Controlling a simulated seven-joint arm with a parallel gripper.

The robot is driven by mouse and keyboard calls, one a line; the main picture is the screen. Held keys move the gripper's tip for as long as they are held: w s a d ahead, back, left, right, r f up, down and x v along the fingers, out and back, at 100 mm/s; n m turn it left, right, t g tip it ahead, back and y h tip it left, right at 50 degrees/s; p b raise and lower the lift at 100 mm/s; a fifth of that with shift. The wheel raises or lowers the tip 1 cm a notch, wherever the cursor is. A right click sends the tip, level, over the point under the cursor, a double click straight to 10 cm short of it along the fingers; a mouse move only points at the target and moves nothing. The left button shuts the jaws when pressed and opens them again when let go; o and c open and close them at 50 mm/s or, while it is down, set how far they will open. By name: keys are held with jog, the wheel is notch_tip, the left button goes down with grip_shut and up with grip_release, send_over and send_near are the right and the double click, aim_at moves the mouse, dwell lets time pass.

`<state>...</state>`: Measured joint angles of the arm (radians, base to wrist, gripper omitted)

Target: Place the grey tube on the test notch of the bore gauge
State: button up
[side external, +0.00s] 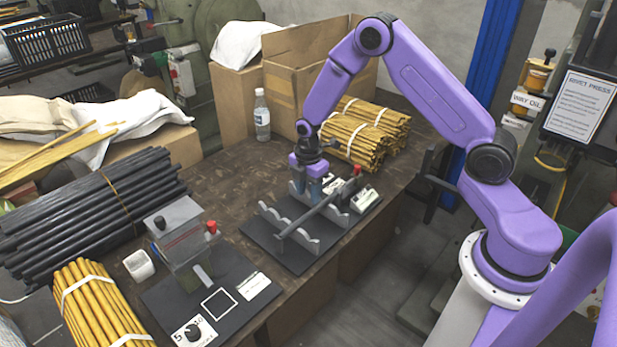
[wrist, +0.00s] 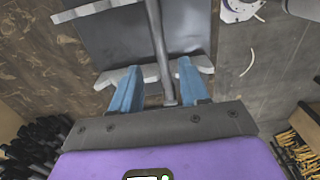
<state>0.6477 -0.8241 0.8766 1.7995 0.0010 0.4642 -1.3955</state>
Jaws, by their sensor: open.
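The grey tube (side external: 312,216) lies across two grey notched rails (side external: 290,227) on a black base plate (side external: 262,238), which I take to be the bore gauge. Its near end rests in a notch of the front rail; which notch is the test notch I cannot read. My gripper (side external: 318,190) is over the rear rail, pointing down, its blue fingers low near the tube's far part. In the wrist view the tube (wrist: 158,45) runs between the open fingers of my gripper (wrist: 157,82), with gaps on both sides. Contact of the tube with the rear rail is partly hidden.
A red-knobbed unit (side external: 355,172) and a white label card (side external: 365,200) sit at the plate's right. A press (side external: 180,232) on another black plate stands at left. Bundles of yellow rods (side external: 352,140) and dark rods (side external: 85,205), and a bottle (side external: 262,115), lie around. Bare bench shows behind.

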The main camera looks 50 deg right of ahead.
jog(key=s+a+r+m, duration=0.1)
jog(key=s+a+r, duration=0.4)
jog(key=s+r, duration=0.3)
jog(key=s+a+r+m, duration=0.2)
jog(key=s+a+r, duration=0.3)
jog(key=s+r, duration=0.25)
jog(key=s+d+r+m, duration=0.1)
jog(key=s+r, duration=0.1)
jog(key=s, duration=0.6)
jog(key=s+d+r+m, duration=0.1)
jog(key=s+d+r, duration=0.1)
jog(key=s, duration=0.6)
jog(key=shift+s+d+r, duration=0.2)
jog(key=shift+s+r, duration=0.2)
jog(key=shift+r, duration=0.45)
